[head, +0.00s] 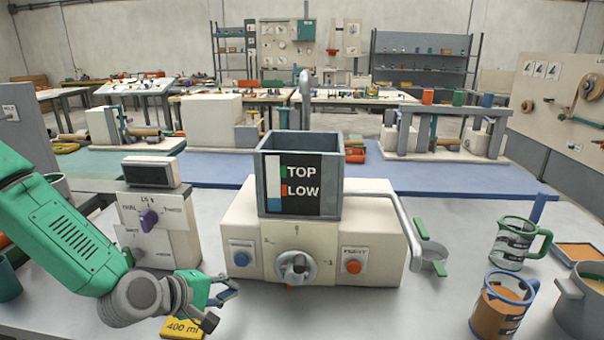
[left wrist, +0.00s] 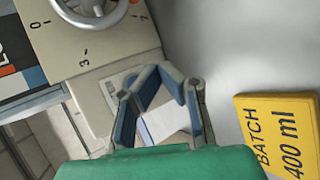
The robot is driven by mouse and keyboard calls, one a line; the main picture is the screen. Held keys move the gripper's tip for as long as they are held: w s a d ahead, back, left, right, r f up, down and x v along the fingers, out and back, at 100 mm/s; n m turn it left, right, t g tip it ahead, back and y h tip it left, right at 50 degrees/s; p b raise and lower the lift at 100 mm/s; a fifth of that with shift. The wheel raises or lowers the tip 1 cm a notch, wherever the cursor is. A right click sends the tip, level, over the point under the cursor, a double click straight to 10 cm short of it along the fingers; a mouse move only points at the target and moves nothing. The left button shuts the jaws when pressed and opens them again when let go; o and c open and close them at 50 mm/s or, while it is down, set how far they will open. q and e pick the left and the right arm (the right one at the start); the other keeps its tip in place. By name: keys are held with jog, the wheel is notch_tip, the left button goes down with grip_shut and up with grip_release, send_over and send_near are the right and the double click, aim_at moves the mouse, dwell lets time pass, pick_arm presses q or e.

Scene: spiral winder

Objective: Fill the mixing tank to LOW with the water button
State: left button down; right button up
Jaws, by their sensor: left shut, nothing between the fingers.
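The mixing tank (head: 299,172) is a grey open box on a cream machine body. Its black front panel has a green TOP mark and a red LOW mark. In the gauge strip beside them, blue (head: 273,205) fills the bottom, its top near the lower edge of the red mark, with white above. A blue button (head: 241,259), presumably water, sits on a small plate at the body's front left. My left gripper (head: 226,300) is shut and empty, low in front of that button. In the left wrist view its fingers (left wrist: 163,78) meet over the plate, hiding the button.
A dial knob (head: 296,267) and an orange-red PRINT-like button (head: 353,266) share the front. A yellow 400 ml batch card (head: 183,327) lies under my left gripper. A control box (head: 158,225) stands left. Jugs (head: 512,243) and a pot (head: 582,305) stand right.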

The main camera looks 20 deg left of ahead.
aim_at(242, 260)
pick_arm(q)
jog(key=shift+s+d+r+y, duration=0.1)
jog(key=shift+s+d+y, duration=0.05)
jog(key=shift+d+y, duration=0.2)
jog(key=shift+s+d+m+g+y, duration=0.4)
jog(key=shift+s+m+y, duration=0.15)
jog(key=shift+m+y, duration=0.15)
jog(key=shift+s+a+m+g+y, duration=0.15)
jog(key=shift+s+m+g+y, duration=0.35)
jog(key=shift+s+y, duration=0.65)
jog(key=shift+w+a, duration=0.1)
jog(key=shift+a, duration=0.1)
jog(key=shift+w, duration=0.15)
jog(key=shift+w+a+p, duration=0.15)
jog(key=shift+w+a, duration=0.15)
jog(key=shift+w, duration=1.05)
jog(key=shift+w+a+p, duration=0.1)
jog(key=shift+w+a, duration=0.25)
jog(key=shift+w, duration=1.05)
jog(key=shift+w+a+p, duration=0.15)
jog(key=shift+w+a, duration=0.15)
jog(key=shift+w, duration=1.05)
